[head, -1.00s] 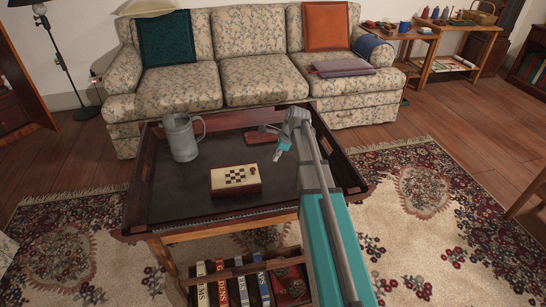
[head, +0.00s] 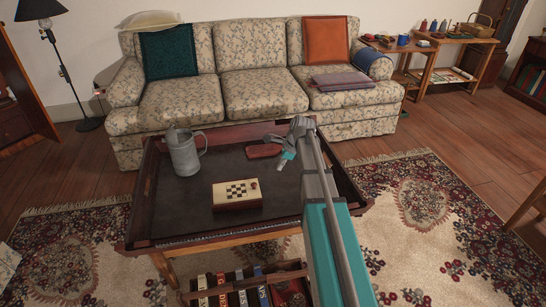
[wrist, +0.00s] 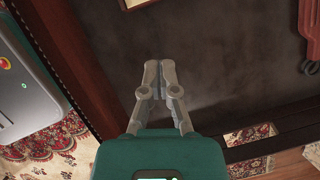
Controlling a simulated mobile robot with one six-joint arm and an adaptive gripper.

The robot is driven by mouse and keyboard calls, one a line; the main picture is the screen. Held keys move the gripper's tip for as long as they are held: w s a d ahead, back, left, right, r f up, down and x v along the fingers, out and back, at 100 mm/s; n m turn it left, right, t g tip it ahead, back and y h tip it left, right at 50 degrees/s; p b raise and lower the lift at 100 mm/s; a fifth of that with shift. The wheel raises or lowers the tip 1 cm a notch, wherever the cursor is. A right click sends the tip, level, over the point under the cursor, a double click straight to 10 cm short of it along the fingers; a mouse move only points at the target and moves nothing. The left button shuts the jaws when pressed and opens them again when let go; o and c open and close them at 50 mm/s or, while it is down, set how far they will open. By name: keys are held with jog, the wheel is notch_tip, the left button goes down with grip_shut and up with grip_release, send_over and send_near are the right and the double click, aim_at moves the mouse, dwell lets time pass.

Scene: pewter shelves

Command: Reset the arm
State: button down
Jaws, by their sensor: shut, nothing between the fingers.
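My gripper (head: 280,166) hangs over the right part of the dark tray-topped table (head: 170,215), at the end of my teal and grey arm. In the wrist view my gripper (wrist: 158,64) has its two grey fingers together, with nothing between them. The dark table top lies below it. A red-brown flat object (head: 264,151) lies on the table just beyond and left of the gripper. It also shows at the right edge of the wrist view (wrist: 314,38).
A floral sofa (head: 260,95) stands close behind. Patterned rug (head: 420,210) lies open to the right.

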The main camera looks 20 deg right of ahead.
jog(key=s+a+n+g+h, duration=0.1)
jog(key=s+a+n+h, duration=0.1)
jog(key=s+a+n, duration=0.7)
jog(key=s+a+n+g+h, duration=0.15)
jog(key=s+a+n, duration=0.35)
jog(key=s+n, duration=0.8)
notch_tip(320, 180, up, 33)
jog(key=w+p, duration=0.1)
jog(key=p, duration=3.3)
jog(key=shift+w+d+f+n+t, duration=0.2)
jog(key=shift+w+n+t, duration=0.05)
jog(key=shift+n+t, duration=0.1)
jog(key=shift+h, duration=0.25)
